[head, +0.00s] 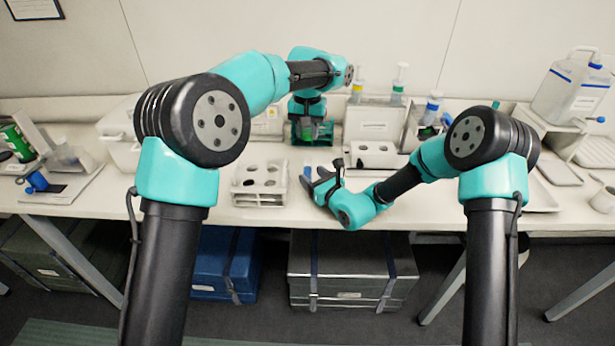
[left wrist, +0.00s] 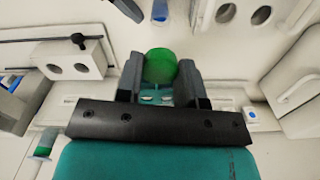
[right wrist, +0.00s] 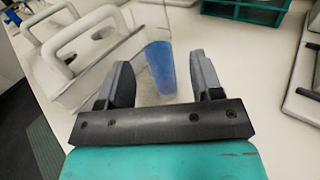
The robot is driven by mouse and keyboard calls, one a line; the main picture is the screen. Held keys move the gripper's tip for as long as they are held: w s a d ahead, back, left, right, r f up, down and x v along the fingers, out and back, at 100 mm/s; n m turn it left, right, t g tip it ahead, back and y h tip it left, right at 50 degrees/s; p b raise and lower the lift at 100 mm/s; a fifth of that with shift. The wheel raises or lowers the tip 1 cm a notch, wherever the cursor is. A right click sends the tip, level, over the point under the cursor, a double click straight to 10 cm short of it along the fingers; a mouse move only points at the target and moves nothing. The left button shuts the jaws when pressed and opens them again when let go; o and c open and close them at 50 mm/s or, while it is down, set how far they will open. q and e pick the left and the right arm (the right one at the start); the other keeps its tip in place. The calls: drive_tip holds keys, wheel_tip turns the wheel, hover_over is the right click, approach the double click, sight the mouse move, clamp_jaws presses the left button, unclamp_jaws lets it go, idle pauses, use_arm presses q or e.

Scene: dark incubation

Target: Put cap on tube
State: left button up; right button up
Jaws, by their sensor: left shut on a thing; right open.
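My left gripper (head: 307,130) is shut on a green cap (left wrist: 160,66), which sits between its fingertips in the left wrist view. In the head view it is over the teal rack at the back of the table. My right gripper (right wrist: 160,80) is open, low over the table's front part, right of a white rack (head: 260,196). Between and beyond its fingers stands a clear tube with blue contents (right wrist: 161,68). I cannot tell whether the fingers touch the tube. The tube's top is hard to make out.
The teal rack (right wrist: 245,10) also shows at the top of the right wrist view. White handled holders (right wrist: 85,45) stand to the left there. A white box with holes (head: 375,153) stands behind my right gripper. Pump bottles and a large jug (head: 572,95) stand at the back right.

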drive_tip(key=shift+x, duration=1.5)
clamp_jaws()
